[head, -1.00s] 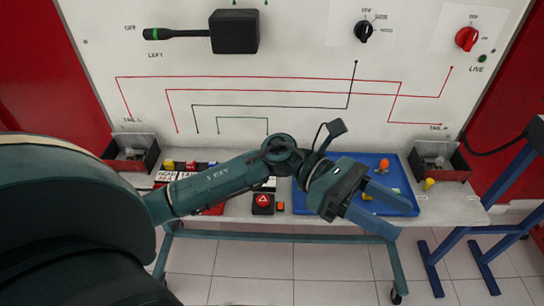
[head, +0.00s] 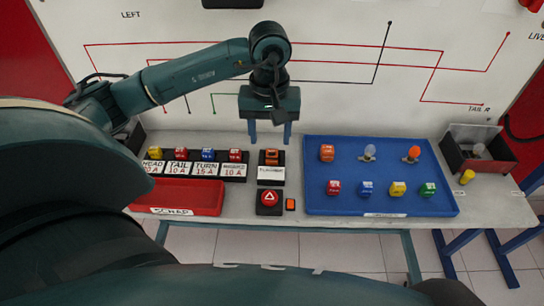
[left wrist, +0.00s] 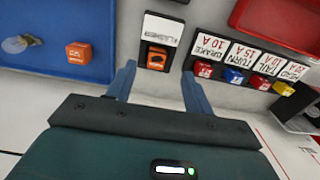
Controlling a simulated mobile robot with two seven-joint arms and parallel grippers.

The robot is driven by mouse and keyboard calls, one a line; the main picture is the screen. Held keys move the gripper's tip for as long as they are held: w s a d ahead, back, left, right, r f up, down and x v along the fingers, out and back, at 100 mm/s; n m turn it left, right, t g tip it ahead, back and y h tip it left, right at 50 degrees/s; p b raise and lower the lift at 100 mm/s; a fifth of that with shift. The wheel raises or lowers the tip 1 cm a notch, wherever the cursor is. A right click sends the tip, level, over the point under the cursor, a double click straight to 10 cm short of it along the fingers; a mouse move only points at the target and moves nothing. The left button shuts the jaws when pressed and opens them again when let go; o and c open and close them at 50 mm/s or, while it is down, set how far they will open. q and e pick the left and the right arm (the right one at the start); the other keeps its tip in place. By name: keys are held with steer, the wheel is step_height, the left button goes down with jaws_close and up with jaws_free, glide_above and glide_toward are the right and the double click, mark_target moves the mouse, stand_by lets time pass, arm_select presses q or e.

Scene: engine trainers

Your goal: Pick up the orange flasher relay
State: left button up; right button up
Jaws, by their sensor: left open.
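An orange relay block (head: 271,157) sits in a black socket above a label reading FLASHER (head: 271,174); it also shows in the left wrist view (left wrist: 156,59). A second orange block (head: 327,152) lies at the back left of the blue tray (head: 380,183), also visible in the left wrist view (left wrist: 79,53). My left gripper (head: 270,135) is open and empty, pointing down just behind and above the socketed relay. In the left wrist view its fingers (left wrist: 159,72) stand on either side of that relay, apparently not touching it. My right gripper is out of view.
Left of the socket is a fuse row (head: 194,166) with coloured fuses and labels, behind a red SCRAP tray (head: 178,198). A red-button switch (head: 269,200) stands in front. The blue tray also holds bulbs and coloured fuses. A white panel rises behind.

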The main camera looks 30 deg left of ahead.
mark_target(272, 155)
arm_select(q)
steer(key=shift+w+d+f, duration=0.1)
steer(key=shift+f, duration=1.45)
steer(key=shift+w+f, duration=0.1)
steer(key=shift+f, duration=1.4)
steer(key=shift+c, duration=0.3)
steer(key=c, duration=1)
steer(key=shift+r, duration=0.15)
